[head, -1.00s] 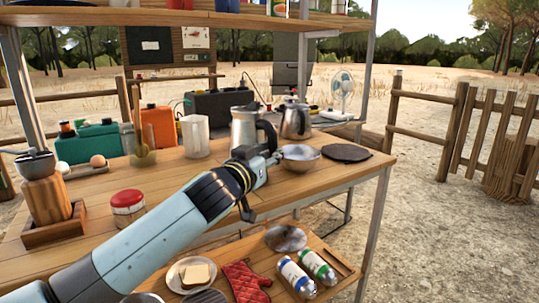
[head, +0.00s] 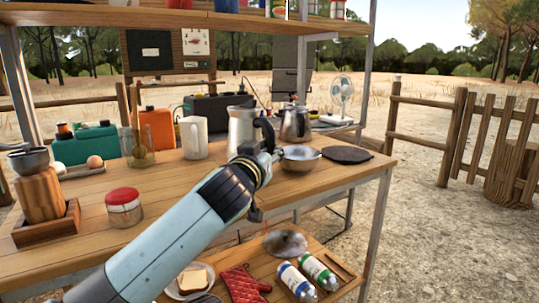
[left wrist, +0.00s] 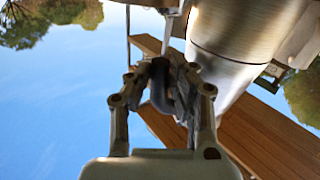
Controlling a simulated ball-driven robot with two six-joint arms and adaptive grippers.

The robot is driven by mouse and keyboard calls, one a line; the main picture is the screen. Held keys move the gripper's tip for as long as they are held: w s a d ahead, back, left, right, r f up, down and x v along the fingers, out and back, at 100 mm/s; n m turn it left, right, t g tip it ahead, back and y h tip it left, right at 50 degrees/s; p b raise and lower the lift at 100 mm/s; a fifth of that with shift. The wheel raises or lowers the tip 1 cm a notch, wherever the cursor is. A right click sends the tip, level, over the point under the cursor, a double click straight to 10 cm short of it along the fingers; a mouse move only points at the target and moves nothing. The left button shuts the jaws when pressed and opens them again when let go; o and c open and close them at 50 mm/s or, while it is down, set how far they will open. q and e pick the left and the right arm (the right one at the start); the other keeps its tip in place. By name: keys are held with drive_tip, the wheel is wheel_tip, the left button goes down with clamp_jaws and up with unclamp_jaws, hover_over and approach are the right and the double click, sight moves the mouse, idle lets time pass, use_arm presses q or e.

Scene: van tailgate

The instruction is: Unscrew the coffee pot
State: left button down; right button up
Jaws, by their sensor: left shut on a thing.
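The coffee pot (head: 240,131) is a silvery metal pot with a dark handle (head: 266,129), standing upright on the wooden counter (head: 345,172). My left gripper (head: 270,151) is at the handle side of the pot, in front of it in the head view. In the left wrist view, its fingers (left wrist: 163,82) are shut on the dark handle, with the pot's metal body (left wrist: 235,35) close by on the right. The exact contact is partly hidden by the fingers. My right gripper is not in view.
A kettle (head: 295,124) stands behind the bowl. A white pitcher (head: 194,138) stands left of the pot, and a red-lidded jar (head: 124,208) is at front left.

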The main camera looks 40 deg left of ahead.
sight(247, 126)
use_arm(q)
wheel_tip(247, 126, up, 6)
drive_tip(key=p, duration=0.5)
drive_tip(key=shift+r, duration=0.15)
idle(0.7)
